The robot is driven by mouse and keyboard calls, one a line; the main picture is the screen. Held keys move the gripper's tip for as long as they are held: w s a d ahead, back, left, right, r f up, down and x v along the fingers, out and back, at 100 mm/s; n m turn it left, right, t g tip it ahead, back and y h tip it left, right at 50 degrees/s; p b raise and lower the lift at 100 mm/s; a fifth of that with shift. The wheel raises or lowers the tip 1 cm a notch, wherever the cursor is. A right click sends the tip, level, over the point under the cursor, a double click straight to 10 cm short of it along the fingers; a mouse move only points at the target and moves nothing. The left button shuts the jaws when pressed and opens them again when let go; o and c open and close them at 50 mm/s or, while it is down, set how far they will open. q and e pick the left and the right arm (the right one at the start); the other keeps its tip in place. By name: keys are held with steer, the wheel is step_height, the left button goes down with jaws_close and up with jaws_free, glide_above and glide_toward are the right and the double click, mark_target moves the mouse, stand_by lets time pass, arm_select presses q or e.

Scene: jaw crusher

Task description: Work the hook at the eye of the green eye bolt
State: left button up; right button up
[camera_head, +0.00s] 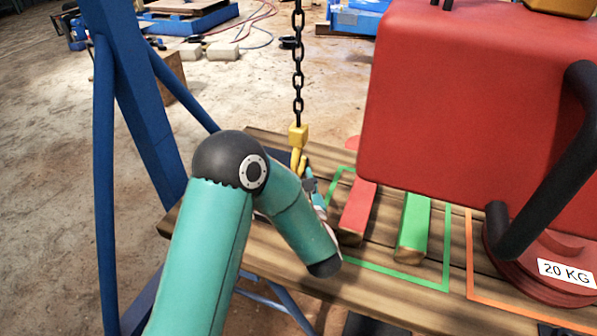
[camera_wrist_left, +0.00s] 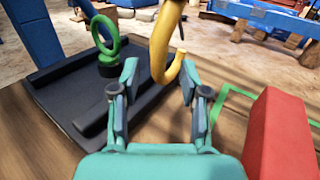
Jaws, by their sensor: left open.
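The yellow hook (camera_head: 298,158) hangs from a dark chain (camera_head: 298,75). In the left wrist view the hook (camera_wrist_left: 163,62) hangs with its bend between my open fingertips, with gaps on both sides. The green eye bolt (camera_wrist_left: 106,50) stands upright on a black plate, left of the hook and apart from it in the picture. In the head view the bolt is hidden behind my arm. My left gripper (camera_wrist_left: 157,92) is open and holds nothing. In the head view my left gripper (camera_head: 314,190) is partly hidden by its own wrist. My right gripper is not in view.
The black plate (camera_wrist_left: 60,72) lies on a wooden table (camera_head: 275,240). Red (camera_head: 357,212) and green (camera_head: 413,225) bars lie to the right. A large red body (camera_head: 450,110), a black bent bar (camera_head: 550,165) and a 20 KG weight (camera_head: 545,262) fill the right. A blue post (camera_head: 140,110) stands left.

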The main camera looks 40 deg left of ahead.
mark_target(296, 171)
arm_select(q)
steer(key=shift+x, duration=1.95)
steer(key=shift+c, duration=0.2)
jaws_close()
